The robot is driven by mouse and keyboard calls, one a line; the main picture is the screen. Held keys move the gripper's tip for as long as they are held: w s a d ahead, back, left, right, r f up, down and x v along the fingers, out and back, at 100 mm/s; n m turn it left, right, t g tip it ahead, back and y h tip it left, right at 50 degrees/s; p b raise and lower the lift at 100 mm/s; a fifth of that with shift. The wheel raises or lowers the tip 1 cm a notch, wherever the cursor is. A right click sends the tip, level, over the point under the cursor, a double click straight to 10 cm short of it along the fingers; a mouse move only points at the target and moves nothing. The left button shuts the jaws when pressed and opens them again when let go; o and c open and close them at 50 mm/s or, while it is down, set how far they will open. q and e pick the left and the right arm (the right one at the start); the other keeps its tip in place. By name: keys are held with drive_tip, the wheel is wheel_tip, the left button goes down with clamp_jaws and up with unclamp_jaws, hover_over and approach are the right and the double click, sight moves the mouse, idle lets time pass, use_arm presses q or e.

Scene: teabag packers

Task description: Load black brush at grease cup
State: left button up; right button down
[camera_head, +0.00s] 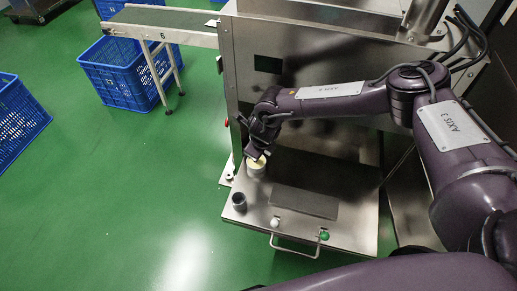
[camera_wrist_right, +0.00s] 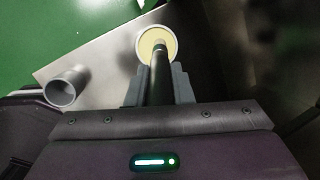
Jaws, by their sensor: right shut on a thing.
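My right gripper (camera_head: 260,155) is shut on the black brush, just above the grease cup (camera_head: 256,171) on the steel shelf. In the right wrist view the gripper (camera_wrist_right: 157,86) has its two grey fingers around the dark shaft of the black brush (camera_wrist_right: 158,72). The shaft points at the grease cup, which has a pale rim (camera_wrist_right: 141,38) and yellow grease inside. The brush's far end overlaps the grease in this view; I cannot tell whether it touches it. My left gripper is not in view.
A dark, hollow holder (camera_head: 239,203) stands on the shelf near the cup; it also shows in the right wrist view (camera_wrist_right: 63,94). A dark flat plate (camera_head: 305,203), a white knob (camera_head: 275,223), a green button (camera_head: 324,236) and a handle (camera_head: 290,251) are nearby. The steel machine wall (camera_head: 300,45) rises behind.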

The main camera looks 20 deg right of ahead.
drive_tip(key=shift+f+b, duration=0.3)
drive_tip(key=shift+f, duration=0.2)
idle(1.1)
drive_tip(key=shift+r+p, duration=2.8)
drive_tip(key=shift+r, duration=0.8)
